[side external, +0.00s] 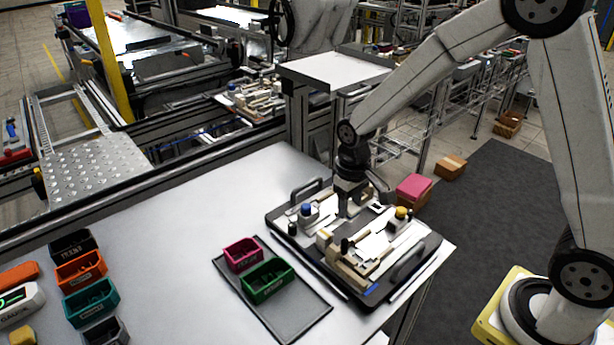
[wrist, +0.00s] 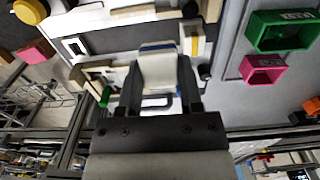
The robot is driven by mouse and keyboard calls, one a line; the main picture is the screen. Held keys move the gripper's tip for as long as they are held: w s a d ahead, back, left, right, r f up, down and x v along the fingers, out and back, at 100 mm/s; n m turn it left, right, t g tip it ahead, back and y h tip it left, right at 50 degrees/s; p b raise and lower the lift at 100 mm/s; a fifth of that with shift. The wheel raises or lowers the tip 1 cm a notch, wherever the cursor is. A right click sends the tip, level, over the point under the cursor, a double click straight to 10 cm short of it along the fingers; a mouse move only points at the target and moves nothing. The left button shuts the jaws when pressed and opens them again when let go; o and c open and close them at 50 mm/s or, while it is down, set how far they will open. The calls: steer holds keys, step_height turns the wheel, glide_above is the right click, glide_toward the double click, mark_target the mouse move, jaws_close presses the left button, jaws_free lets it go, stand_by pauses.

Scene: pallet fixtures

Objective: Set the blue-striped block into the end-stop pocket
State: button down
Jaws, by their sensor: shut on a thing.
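My gripper (wrist: 159,70) is shut on the blue-striped block (wrist: 158,70), a pale block with a blue band near its far end. One dark finger lies on each side of it. In the side external view my gripper (side external: 350,200) points down over the back part of the pallet fixture, and the block cannot be made out clearly there. The fixture has a dark base plate (side external: 345,287) with pale rails and blocks on it. In the wrist view the block is over or among the pale fixture parts (wrist: 110,20). I cannot tell which recess is the end-stop pocket, or whether the block touches the fixture.
A blue-topped knob (side external: 306,209) and a yellow knob (side external: 402,212) stand up from the fixture. A pink bin (side external: 242,254) and a green bin (side external: 268,281) stand close by on a grey tray (side external: 300,318).

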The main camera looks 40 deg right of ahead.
steer(key=s+a+r+g, duration=0.1)
steer(key=s+a, duration=0.1)
steer(key=a, duration=2.1)
steer(key=shift+s+r+g, duration=0.15)
steer(key=shift+r+g, duration=0.15)
steer(key=shift+r, duration=0.1)
steer(key=shift+a, duration=0.1)
glide_above(216, 293)
steer(key=shift+f, duration=4.75)
steer(key=shift+w+f, duration=0.25)
steer(key=shift+f, duration=1.5)
